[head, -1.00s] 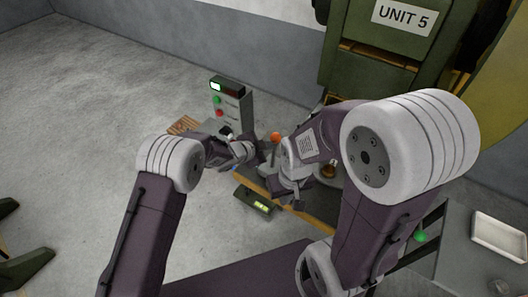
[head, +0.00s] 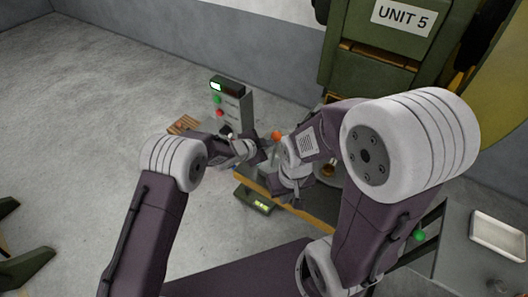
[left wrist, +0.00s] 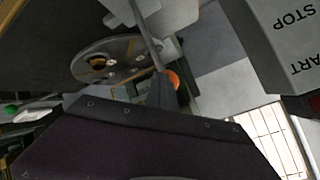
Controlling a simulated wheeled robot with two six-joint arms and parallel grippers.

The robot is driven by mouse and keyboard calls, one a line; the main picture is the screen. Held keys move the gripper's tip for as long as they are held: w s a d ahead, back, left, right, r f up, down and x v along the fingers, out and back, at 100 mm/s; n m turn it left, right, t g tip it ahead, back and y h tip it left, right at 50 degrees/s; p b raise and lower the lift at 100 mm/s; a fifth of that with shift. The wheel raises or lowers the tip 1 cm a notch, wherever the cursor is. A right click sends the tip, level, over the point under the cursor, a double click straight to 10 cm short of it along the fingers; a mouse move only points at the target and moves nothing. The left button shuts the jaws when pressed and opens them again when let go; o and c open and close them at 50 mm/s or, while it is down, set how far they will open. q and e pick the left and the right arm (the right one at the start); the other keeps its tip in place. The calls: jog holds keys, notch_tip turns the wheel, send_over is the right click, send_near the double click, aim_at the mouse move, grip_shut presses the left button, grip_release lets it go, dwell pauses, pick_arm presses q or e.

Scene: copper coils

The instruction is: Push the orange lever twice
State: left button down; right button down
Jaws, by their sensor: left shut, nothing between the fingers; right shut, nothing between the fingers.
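The orange lever knob (head: 277,135) shows between my two grippers in the head view; its shaft is mostly hidden. In the left wrist view the orange knob (left wrist: 173,79) shows close by, partly hidden behind a dark grey finger shape. My left gripper (head: 262,156) is shut and empty, just left of the lever and slightly below the knob. I cannot tell whether it touches the lever. My right gripper (head: 292,195) is shut and empty, lower and to the right, over the bench edge.
A grey control box (head: 232,104) with green and red buttons stands behind my left gripper. A small box with a lit display (head: 262,206) sits below. A round metal disc (left wrist: 106,60) shows in the left wrist view. A green machine (head: 375,75) marked UNIT 5 stands behind. A white tray (head: 497,240) lies at right.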

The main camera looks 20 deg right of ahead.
pick_arm(q)
jog(key=s+a+f+b, duration=0.1)
jog(key=s+a+b, duration=0.2)
jog(key=a, duration=0.3)
jog(key=shift+s+f+b, duration=0.3)
jog(key=shift+s+b, duration=0.1)
jog(key=shift+s, duration=0.35)
dwell(0.3)
jog(key=shift+s+a+f+b, duration=0.25)
jog(key=shift+s+a+b, duration=0.25)
jog(key=shift+s+a, duration=0.4)
jog(key=shift+s+a+f+b, duration=0.25)
jog(key=shift+s+a+b, duration=0.3)
jog(key=shift+a, duration=0.45)
